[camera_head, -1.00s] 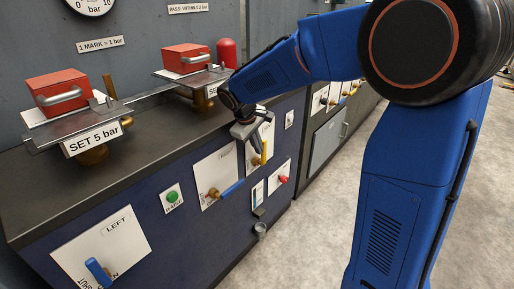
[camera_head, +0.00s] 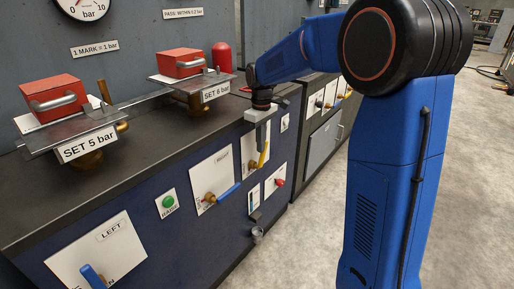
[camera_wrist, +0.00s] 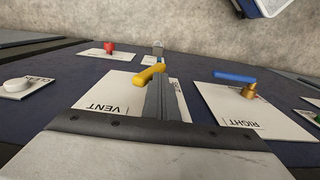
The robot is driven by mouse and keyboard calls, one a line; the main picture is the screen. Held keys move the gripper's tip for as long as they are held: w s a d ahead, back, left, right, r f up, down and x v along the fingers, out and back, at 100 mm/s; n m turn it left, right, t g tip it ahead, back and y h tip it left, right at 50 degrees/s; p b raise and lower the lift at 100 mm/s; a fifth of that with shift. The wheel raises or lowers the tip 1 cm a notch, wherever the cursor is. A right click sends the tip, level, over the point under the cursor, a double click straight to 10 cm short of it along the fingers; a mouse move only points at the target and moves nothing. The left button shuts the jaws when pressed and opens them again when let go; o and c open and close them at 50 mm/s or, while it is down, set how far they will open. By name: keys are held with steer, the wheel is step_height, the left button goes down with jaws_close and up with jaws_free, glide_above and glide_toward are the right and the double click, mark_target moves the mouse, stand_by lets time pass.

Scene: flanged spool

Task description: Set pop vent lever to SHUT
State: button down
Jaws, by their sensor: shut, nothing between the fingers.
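The yellow vent lever (camera_head: 263,157) stands roughly upright on its white plate on the front of the blue bench. In the wrist view the lever (camera_wrist: 148,75) lies over the plate marked VENT (camera_wrist: 100,90), beside the tips of my fingers. My gripper (camera_head: 260,147) points down in front of the plate, its fingers shut and empty. In the wrist view the shut fingers (camera_wrist: 160,85) overlap the lever's right end; I cannot tell whether they touch it. The plate's SHUT marking cannot be read.
The RIGHT plate with a blue lever (camera_head: 228,192) is left of the vent plate in the head view. A red knob (camera_head: 279,183) and a green button (camera_head: 169,201) are nearby. The floor at the right is clear.

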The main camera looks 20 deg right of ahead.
steer(key=shift+w+d+f+g+y, duration=0.15)
steer(key=shift+w+d+g+y, duration=0.3)
steer(key=shift+d+y, duration=0.2)
steer(key=shift+w+d+f+g+y, duration=0.15)
steer(key=shift+w+d+g+y, duration=0.3)
steer(key=shift+d+y, duration=0.15)
steer(key=shift+w+d+f+g+y, duration=0.5)
steer(key=shift+w+d+f+y, duration=0.1)
steer(key=shift+d+y, duration=0.15)
steer(key=shift+w+d+f+g+y, duration=0.5)
steer(key=shift+d+f+y, duration=0.1)
steer(key=shift+d, duration=0.2)
steer(key=s+a+r+v, duration=0.1)
steer(key=v, duration=1.1)
steer(key=shift+a, duration=0.15)
